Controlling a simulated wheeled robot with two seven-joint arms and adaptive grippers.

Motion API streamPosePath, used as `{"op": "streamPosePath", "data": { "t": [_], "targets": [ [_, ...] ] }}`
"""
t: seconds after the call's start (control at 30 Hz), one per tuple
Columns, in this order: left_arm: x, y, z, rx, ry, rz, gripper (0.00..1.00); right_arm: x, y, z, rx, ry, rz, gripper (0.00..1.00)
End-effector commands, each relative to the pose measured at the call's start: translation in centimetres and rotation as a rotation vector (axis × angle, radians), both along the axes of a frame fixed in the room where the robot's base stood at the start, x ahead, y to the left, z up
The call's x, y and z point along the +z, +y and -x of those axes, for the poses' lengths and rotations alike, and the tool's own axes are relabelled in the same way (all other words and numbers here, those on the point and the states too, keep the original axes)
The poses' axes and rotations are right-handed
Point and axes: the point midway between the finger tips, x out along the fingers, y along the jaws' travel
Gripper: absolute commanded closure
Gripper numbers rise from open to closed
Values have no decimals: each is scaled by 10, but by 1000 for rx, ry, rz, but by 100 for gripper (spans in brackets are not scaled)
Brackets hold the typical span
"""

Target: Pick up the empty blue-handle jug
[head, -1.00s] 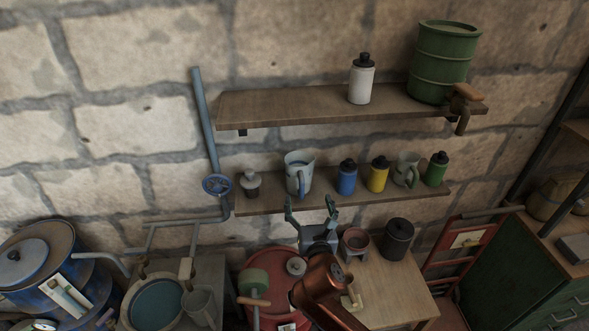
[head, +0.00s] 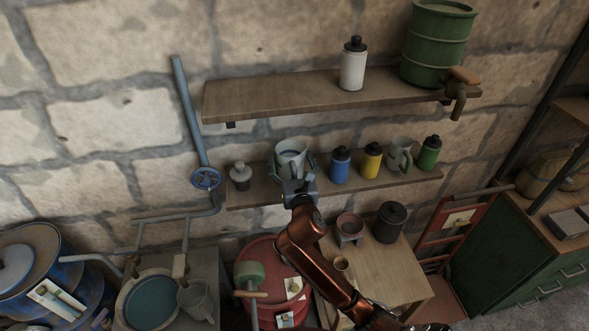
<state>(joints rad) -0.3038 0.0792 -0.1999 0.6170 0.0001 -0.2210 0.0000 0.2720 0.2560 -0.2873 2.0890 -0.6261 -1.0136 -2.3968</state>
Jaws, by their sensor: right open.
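The blue-handle jug (head: 291,155) is a pale grey jug standing on the lower wall shelf (head: 262,194). Its blue handle faces me, and its lower part is hidden behind my gripper. My right gripper (head: 292,171) is open, with its fingers raised on either side of the jug at the shelf's front. I cannot tell whether the fingers touch it. My left gripper is not in view.
On the same shelf, a grey bottle (head: 240,176) stands left of the jug. To its right are a blue bottle (head: 340,165), a yellow bottle (head: 371,161), a green-handled jug (head: 400,154) and a green bottle (head: 429,153). The upper shelf (head: 300,92) hangs above.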

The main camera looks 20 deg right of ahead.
Motion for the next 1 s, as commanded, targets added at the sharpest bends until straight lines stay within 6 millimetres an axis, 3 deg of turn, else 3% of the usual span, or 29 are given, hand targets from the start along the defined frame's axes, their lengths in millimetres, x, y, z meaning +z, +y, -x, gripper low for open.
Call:
{"op": "streamPosePath", "data": {
  "t": [0.1,0.23,0.6,0.9,1.0],
  "targets": [
    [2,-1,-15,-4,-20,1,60,0,-1,-1,-1,0,0,22],
    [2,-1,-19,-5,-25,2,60,0,-1,-1,-1,0,0,23],
    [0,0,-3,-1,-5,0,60,0,-1,-1,-1,0,-1,48],
    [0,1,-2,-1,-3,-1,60,0,-1,-1,-1,0,-1,69],
    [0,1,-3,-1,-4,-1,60,0,-2,-1,-1,0,-1,69]
  ]
}}
